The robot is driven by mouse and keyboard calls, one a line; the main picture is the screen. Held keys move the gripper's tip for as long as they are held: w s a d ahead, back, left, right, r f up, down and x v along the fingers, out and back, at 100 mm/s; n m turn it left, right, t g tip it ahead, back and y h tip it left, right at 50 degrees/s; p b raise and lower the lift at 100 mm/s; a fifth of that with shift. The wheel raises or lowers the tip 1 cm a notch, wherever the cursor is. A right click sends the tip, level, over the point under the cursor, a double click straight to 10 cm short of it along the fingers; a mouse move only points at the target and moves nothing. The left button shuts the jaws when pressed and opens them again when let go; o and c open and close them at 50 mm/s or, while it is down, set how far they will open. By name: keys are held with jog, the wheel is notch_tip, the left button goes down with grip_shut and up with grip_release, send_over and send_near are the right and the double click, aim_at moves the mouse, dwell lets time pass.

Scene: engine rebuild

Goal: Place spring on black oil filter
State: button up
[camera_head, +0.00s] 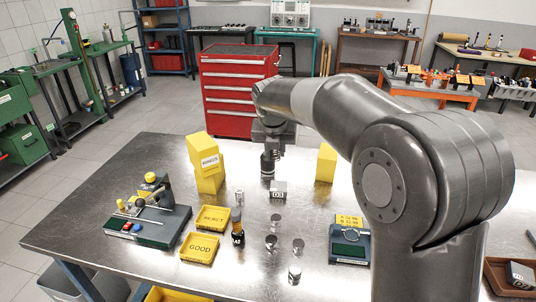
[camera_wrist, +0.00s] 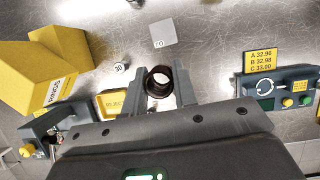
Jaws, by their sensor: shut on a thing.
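My gripper (camera_head: 268,172) hangs over the middle of the metal table, pointing down. In the wrist view its two fingers (camera_wrist: 162,95) are shut on a dark, round, hollow piece (camera_wrist: 159,78) with an open end. I cannot tell from its shape whether it is the spring. A short black cylinder with a pale label and an orange-brown band (camera_head: 238,238) stands left of and nearer than my gripper; it may be the black oil filter. A slim silvery piece (camera_head: 237,212) shows just behind or above it; whether they touch is unclear.
Yellow boxes (camera_head: 206,165) stand left of my gripper, another (camera_head: 326,163) to the right. A small grey block (camera_head: 278,190) is close by. Several metal cylinders (camera_head: 271,242) stand in front, beside the yellow reject tray (camera_head: 213,218) and good tray (camera_head: 199,248). A gauge (camera_head: 349,245) is at right.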

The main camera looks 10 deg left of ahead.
jog(key=w+d+m, duration=0.1)
jog(key=w+d, duration=0.2)
jog(key=w, duration=0.5)
jog(key=w+d+m, duration=0.2)
jog(key=w, duration=0.7)
send_over(268, 161)
jog(key=w, duration=0.3)
jog(key=shift+h, duration=0.3)
jog(key=f, duration=0.6)
jog(key=shift+s+a+f, duration=0.15)
jog(key=shift+a+f, duration=0.05)
jog(key=shift+a, duration=0.1)
jog(key=shift+f, duration=2)
jog(key=shift+f, duration=0.15)
jog(key=o, duration=1)
jog(key=shift+c, duration=0.2)
